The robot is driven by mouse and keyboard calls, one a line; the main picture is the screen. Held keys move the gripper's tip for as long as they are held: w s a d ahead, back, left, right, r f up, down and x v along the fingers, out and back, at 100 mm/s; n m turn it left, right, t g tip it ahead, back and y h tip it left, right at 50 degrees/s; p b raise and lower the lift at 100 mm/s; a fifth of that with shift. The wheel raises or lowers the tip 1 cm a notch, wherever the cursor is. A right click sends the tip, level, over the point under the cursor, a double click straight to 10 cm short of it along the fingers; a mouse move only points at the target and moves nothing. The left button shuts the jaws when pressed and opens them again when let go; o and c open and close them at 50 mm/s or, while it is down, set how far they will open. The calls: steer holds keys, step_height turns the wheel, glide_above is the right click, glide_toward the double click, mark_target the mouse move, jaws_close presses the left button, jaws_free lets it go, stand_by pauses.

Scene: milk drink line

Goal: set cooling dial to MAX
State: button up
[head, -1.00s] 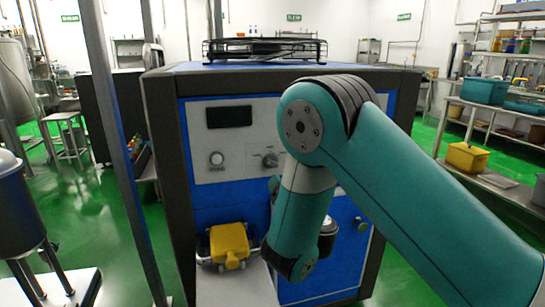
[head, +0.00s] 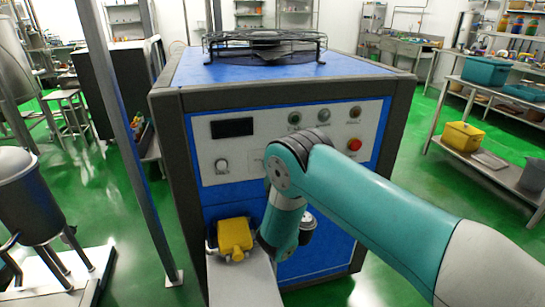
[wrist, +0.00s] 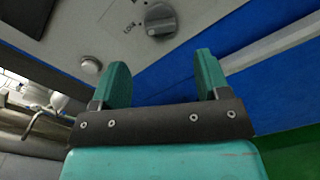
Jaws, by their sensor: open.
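A grey dial (wrist: 160,18) with a raised grip shows at the top of the wrist view, on a light panel with small lettering beside it; its exact setting is hard to read. My gripper (wrist: 165,78) is open and empty, its two teal fingers apart, below the dial and not touching it. In the head view my arm covers the middle of the light control panel (head: 252,140), where the dial showed earlier, and hides my fingertips. A white round knob (head: 222,165) sits at the panel's left, under a dark display (head: 232,127).
A red button (head: 354,144) and several small round controls are on the panel's right. A yellow item (head: 235,236) sits low on the cabinet front. A fan guard (head: 265,45) lies on top. A metal post (head: 118,130) stands to the left.

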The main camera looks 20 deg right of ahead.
steer(key=shift+w+p, duration=0.85)
steer(key=shift+w, duration=3.5)
steer(key=c, duration=0.8)
